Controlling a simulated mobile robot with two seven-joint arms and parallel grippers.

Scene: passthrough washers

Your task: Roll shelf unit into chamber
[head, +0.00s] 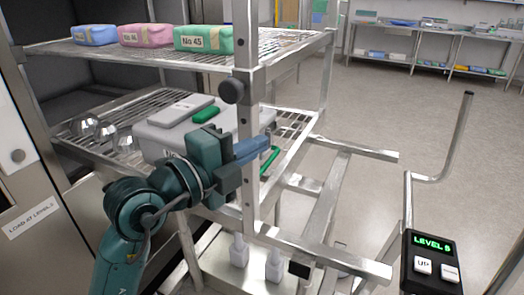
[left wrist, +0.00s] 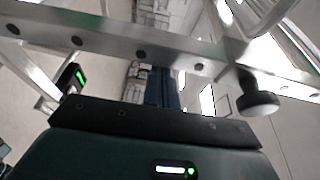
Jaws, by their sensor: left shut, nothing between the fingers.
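The shelf unit (head: 246,120) is a steel frame with two wire shelves, an upright post and a black knob. Its left part reaches into the dark chamber (head: 65,75); its right part stands out over the steel trolley (head: 345,258). Three wrapped packs lie on the upper shelf, and a grey box and metal bowls on the lower one. My left gripper (head: 266,147) is shut and empty at the post; I cannot tell whether it touches it. In the left wrist view its blue fingers (left wrist: 161,88) show beside the steel post (left wrist: 150,52). My right gripper is not in view.
A label about the loading level (head: 30,218) is on the chamber's front. Benches (head: 420,40) stand at the back, with clear floor before them.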

